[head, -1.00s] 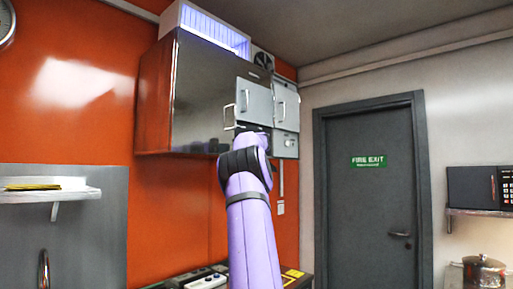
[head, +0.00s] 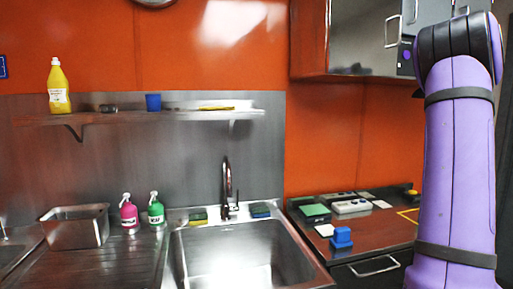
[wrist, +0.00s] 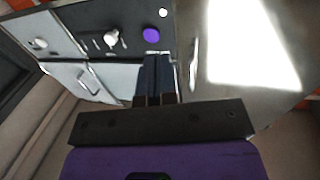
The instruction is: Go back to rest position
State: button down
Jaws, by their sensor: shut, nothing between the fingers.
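My purple arm (head: 455,170) stands raised at the right of the head view, in front of the wall cabinet (head: 362,40). My gripper is hidden in the head view behind or beyond the arm's dark upper joint. In the wrist view my gripper (wrist: 154,70) shows as two dark fingers side by side with no gap between them, holding nothing. Beyond the fingers are grey cabinet fronts with handles and a round purple knob (wrist: 151,35). Whether the fingers touch the cabinet cannot be told.
Below are a steel sink (head: 240,255) with a tap (head: 228,185) and a dark counter (head: 385,228) with several small items, including a blue block (head: 342,236). A wall shelf (head: 190,115) carries a yellow bottle (head: 59,85) and a blue cup (head: 153,102).

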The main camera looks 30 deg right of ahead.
jog(key=w+a+m+g+h, duration=0.1)
jog(key=a+m+h, duration=0.1)
jog(key=a, duration=0.8)
jog(key=w+a+m+g+h, duration=0.1)
jog(key=w+a+m, duration=0.1)
jog(key=a, duration=0.8)
jog(key=s+a+f+g+y, duration=0.1)
jog(key=a+f, duration=0.3)
jog(key=a, duration=0.3)
jog(key=s+a+f+g+y, duration=0.1)
jog(key=a+f, duration=0.3)
jog(key=a, duration=0.3)
jog(key=s+a+f+n+g+y, duration=0.2)
jog(key=s+a+f+n+y, duration=0.1)
jog(key=s+a+f, duration=0.3)
jog(key=s+a+f+n+g+y, duration=0.2)
jog(key=s+a+f+n+y, duration=0.1)
jog(key=s+a+f, duration=0.4)
jog(key=s+a+f+n+g+y, duration=0.2)
jog(key=s+a+f, duration=0.5)
jog(key=a+f, duration=0.4)
jog(key=a+n+y, duration=0.1)
jog(key=a, duration=0.4)
jog(key=shift+a+g, duration=0.3)
jog(key=shift+g, duration=0.1)
jog(key=shift+d+f, duration=0.1)
jog(key=shift+d, duration=0.05)
